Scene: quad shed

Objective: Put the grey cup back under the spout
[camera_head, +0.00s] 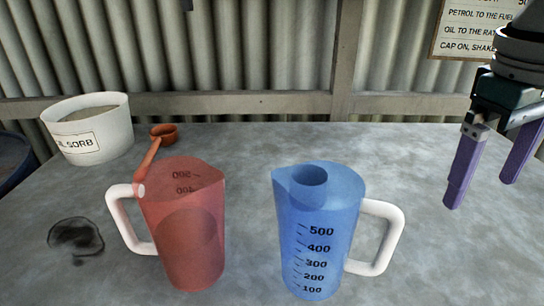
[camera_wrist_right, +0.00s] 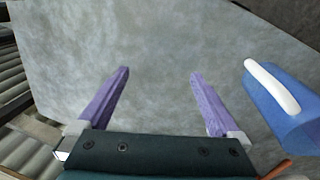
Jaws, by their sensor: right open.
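I cannot make out a grey cup or a spout in either view. A blue see-through jug (camera_head: 318,235) with a white handle stands upright in the middle of the grey table; a round rim shows within its top, and I cannot tell what it is. It also shows at the right of the right wrist view (camera_wrist_right: 295,112). My right gripper (camera_head: 481,192) is open and empty, above the table to the right of the blue jug. In the right wrist view its purple fingers (camera_wrist_right: 158,73) are apart with only bare table between them. My left gripper is not in view.
A red see-through jug (camera_head: 185,245) stands left of the blue one. An orange scoop (camera_head: 163,133) is behind it. A white tub (camera_head: 90,137) stands at the back left, near a dark stain (camera_head: 75,236). A corrugated wall (camera_head: 240,50) closes the back. The table's right side is clear.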

